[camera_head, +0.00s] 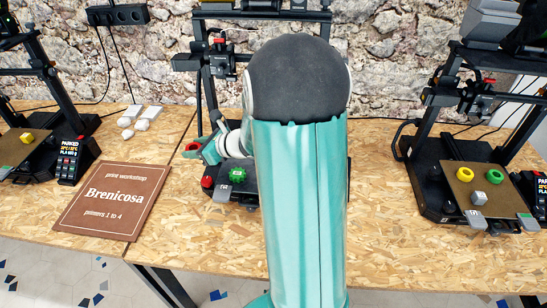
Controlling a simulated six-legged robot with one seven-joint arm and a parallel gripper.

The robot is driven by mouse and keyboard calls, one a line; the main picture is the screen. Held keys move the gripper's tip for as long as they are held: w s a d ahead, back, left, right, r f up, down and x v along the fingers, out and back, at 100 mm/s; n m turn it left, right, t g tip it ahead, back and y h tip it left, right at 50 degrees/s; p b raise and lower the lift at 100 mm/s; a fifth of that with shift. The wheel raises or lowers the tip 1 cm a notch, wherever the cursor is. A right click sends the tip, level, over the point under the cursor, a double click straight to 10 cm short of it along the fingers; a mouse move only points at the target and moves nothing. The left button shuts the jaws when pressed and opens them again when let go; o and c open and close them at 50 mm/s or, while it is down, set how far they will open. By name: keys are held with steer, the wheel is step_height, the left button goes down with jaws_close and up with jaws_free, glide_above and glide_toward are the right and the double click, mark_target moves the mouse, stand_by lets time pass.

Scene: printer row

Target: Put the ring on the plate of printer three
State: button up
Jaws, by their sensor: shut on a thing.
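My gripper (207,150) shows left of my big teal arm link, in front of the middle printer (213,75). It is shut on a small red thing (192,147) at its tip, which looks like a ring; its shape is partly hidden. A green toothed piece (237,174) lies at the middle printer, below my gripper. My arm hides most of that printer's plate. The right printer's brown plate (462,189) bears a yellow ring (465,174), a green ring (495,175) and a grey cube (479,198). No printer number is readable.
The left printer's plate (12,149) bears a yellow piece (26,138). A brown sign (112,200) lies on the wooden table (365,235) at the front left. Small white pieces (140,124) lie behind it. Table space between the middle and right printers is clear.

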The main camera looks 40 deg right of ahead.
steer(key=s+d+r+n, duration=0.1)
steer(key=s+d, duration=0.1)
steer(key=d, duration=0.3)
steer(key=s+d+r, duration=0.1)
steer(key=s+d, duration=0.2)
steer(key=d, duration=0.1)
steer(key=s+d+r+n+g+y, duration=0.1)
steer(key=s+d+y, duration=0.1)
steer(key=s+d, duration=0.65)
steer(key=s+d+n+g+y, duration=0.1)
steer(key=s+d, duration=0.4)
steer(key=s, duration=0.6)
steer(key=w+f, duration=0.3)
steer(key=w, duration=0.1)
steer(key=w+f, duration=0.2)
steer(key=w, duration=0.2)
steer(key=w+f, duration=0.3)
steer(key=w, duration=0.2)
steer(key=shift+f, duration=0.3)
steer(key=shift+w+f, duration=0.3)
steer(key=shift+f, duration=0.15)
steer(key=shift+w+f, duration=0.2)
steer(key=shift+f, duration=1.45)
steer(key=shift+f, duration=0.15)
steer(key=o, duration=1)
steer(key=shift+c, duration=0.2)
